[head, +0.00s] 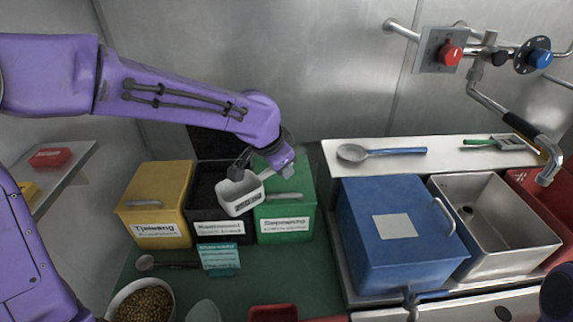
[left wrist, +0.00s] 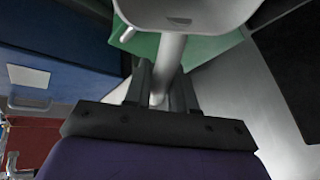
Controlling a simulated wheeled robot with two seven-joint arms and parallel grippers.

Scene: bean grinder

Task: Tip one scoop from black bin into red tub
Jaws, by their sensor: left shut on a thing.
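My left gripper (head: 243,166) is shut on the handle of a white scoop (head: 240,194). The scoop hangs over the front right of the open black bin (head: 208,231), beside the green bin. In the left wrist view the pale handle lies between the fingers (left wrist: 160,92), with part of the scoop's bowl (left wrist: 190,12) at the top edge. I cannot tell whether the scoop holds anything. A red tub (head: 273,314) is partly visible at the bottom edge. My right gripper is not in view.
A yellow bin (head: 155,205) and a green bin (head: 287,205) flank the black bin. A teal card (head: 219,260), a dark spoon (head: 165,265) and a bowl of beans (head: 144,303) are in front. A blue box (head: 395,235) and a steel sink (head: 490,225) stand right.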

